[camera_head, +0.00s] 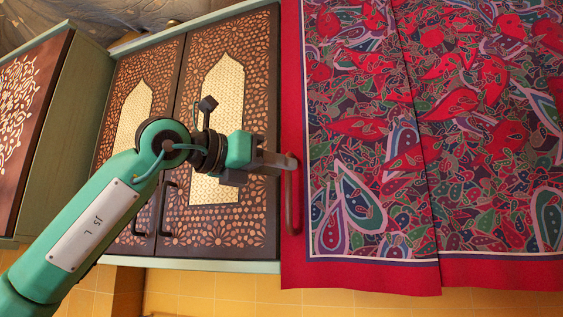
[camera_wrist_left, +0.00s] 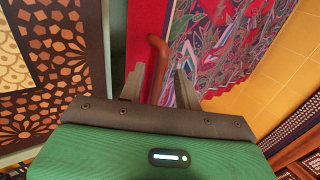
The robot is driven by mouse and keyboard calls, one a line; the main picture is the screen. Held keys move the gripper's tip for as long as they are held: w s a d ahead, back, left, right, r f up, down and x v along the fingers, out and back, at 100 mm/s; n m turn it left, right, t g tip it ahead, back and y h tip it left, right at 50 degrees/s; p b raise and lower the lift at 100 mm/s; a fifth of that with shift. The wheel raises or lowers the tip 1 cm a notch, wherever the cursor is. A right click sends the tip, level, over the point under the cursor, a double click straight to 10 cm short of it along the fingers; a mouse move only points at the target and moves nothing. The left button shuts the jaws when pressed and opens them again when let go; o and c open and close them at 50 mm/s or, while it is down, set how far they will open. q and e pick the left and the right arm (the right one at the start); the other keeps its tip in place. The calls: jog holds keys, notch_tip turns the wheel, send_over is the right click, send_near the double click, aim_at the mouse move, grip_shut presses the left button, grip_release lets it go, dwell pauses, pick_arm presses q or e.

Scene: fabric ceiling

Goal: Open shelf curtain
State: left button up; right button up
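The shelf curtain (camera_head: 440,130) is a red-bordered cloth with a paisley pattern, hanging across the right of the head view. It also shows in the left wrist view (camera_wrist_left: 222,45). A brown bar handle (camera_head: 289,205) runs upright at the curtain's left border. My left gripper (camera_head: 285,163) is at the upper part of this handle. In the left wrist view, its two fingers (camera_wrist_left: 160,88) stand apart with the handle (camera_wrist_left: 158,60) between them. Contact with the handle cannot be told. What lies behind the curtain is hidden. My right gripper is not in view.
Dark cabinet doors (camera_head: 215,215) with cut-out patterns and black handles (camera_head: 168,210) are shut behind my left arm. A green-sided cabinet (camera_head: 65,120) stands at the far left. Yellow tiles (camera_head: 215,290) lie below the cabinets.

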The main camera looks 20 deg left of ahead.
pick_arm(q)
jog(key=shift+x, duration=0.8)
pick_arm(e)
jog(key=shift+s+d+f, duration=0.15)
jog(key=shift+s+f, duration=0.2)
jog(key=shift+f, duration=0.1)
pick_arm(q)
jog(key=shift+c, duration=0.4)
grip_shut()
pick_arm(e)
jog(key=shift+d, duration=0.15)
